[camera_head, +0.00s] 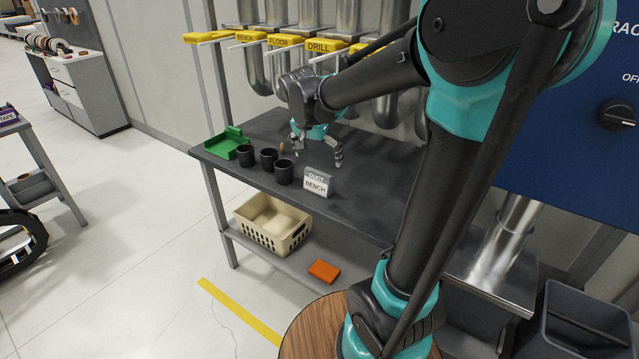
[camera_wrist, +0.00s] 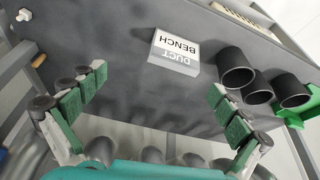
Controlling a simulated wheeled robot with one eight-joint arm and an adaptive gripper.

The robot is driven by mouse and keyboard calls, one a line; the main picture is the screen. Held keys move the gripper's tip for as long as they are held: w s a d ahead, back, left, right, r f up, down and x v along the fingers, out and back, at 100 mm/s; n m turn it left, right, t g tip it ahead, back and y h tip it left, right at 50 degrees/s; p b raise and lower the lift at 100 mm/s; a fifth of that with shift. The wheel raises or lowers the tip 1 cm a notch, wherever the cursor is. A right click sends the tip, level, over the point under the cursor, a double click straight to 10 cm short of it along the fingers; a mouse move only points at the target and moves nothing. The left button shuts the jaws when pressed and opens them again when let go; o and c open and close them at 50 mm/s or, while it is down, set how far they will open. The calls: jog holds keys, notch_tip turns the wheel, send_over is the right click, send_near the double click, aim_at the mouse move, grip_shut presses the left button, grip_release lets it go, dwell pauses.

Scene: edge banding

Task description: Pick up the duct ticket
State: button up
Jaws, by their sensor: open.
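The duct ticket (camera_head: 317,183) is a small grey and white block lettered "DUCT BENCH". It stands on the dark bench (camera_head: 375,177) near its front edge, to the right of the black cups. It also shows in the wrist view (camera_wrist: 175,53), its lettering upside down. My gripper (camera_head: 318,150) is open and empty above the bench, a little behind the ticket. In the wrist view its green-padded fingers (camera_wrist: 157,83) are spread wide, and the ticket lies beyond their tips, touching neither.
Three black cups (camera_head: 269,158) stand left of the ticket, with a green tray (camera_head: 230,144) beyond them. A cream basket (camera_head: 272,223) and an orange item (camera_head: 324,271) are on the lower shelf. Yellow-labelled gates (camera_head: 285,41) and metal ducts rise behind the bench.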

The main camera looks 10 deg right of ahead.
aim_at(318, 172)
jog(key=w+a+r+m, duration=0.2)
jog(key=w, duration=0.1)
jog(key=shift+h, duration=0.3)
jog(key=x, duration=1.1)
jog(key=shift+w+f, duration=0.1)
jog(key=shift+w, duration=0.1)
jog(key=shift+s+x, duration=0.15)
jog(key=shift+x, duration=1.15)
jog(key=shift+s+x, duration=0.1)
jog(key=shift+x, duration=1.25)
jog(key=shift+a+f, duration=0.15)
jog(key=c, duration=0.7)
